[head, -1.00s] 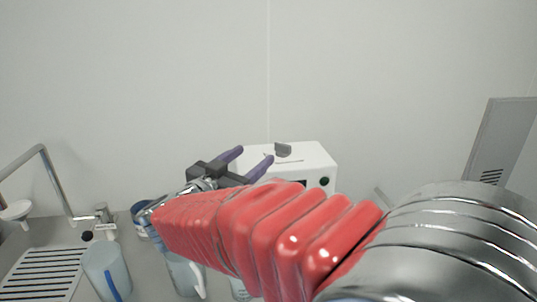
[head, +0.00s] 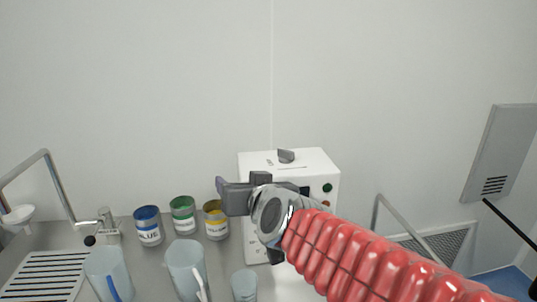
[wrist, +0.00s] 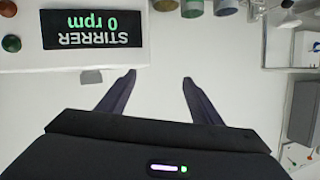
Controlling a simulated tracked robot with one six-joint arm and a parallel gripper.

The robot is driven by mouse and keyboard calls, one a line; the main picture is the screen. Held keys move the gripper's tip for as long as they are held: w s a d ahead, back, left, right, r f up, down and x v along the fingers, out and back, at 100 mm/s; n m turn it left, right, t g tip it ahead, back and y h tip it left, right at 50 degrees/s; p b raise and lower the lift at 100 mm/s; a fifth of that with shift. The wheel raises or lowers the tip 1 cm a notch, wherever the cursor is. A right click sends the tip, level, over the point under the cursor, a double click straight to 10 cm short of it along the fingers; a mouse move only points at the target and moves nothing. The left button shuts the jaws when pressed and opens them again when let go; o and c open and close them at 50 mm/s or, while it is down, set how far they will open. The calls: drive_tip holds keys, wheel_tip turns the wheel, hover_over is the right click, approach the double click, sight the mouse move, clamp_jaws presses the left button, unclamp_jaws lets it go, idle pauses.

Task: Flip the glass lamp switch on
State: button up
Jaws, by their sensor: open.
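I cannot make out a glass lamp or a switch labelled for one in either view. The white stirrer box (head: 318,168) stands against the back wall, with a small grey piece (head: 286,156) on top and a green button (head: 327,188) on its front. My gripper (wrist: 158,80) is open and empty, its two dark fingers apart over a bare pale surface. In the head view its dark body hides part of the box's front. In the wrist view the box's display (wrist: 95,28) reads "STIRRER 0 rpm", upside down, left of the fingers.
Blue (head: 149,227), green (head: 183,215) and yellow (head: 216,220) cans stand left of the box. Clear beakers (head: 186,268) stand in front. A tap (head: 47,180) and drain rack (head: 42,276) are at left. A grey panel (head: 498,153) is at right.

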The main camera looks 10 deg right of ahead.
drive_tip(key=s+d+f+g+h, duration=0.1)
drive_tip(key=s+d+f+g, duration=0.1)
drive_tip(key=s+d+f, duration=0.2)
drive_tip(key=s+d+f+g+h, duration=0.1)
drive_tip(key=s+d+f+g, duration=0.2)
drive_tip(key=s+f, duration=0.3)
drive_tip(key=s+d+f+g+h, duration=0.1)
drive_tip(key=s+d+f+g, duration=0.2)
drive_tip(key=s, duration=0.9)
drive_tip(key=shift+d+f+m, duration=0.3)
drive_tip(key=shift+d+f, duration=0.6)
drive_tip(key=shift+d, duration=0.25)
drive_tip(key=shift+c, duration=0.2)
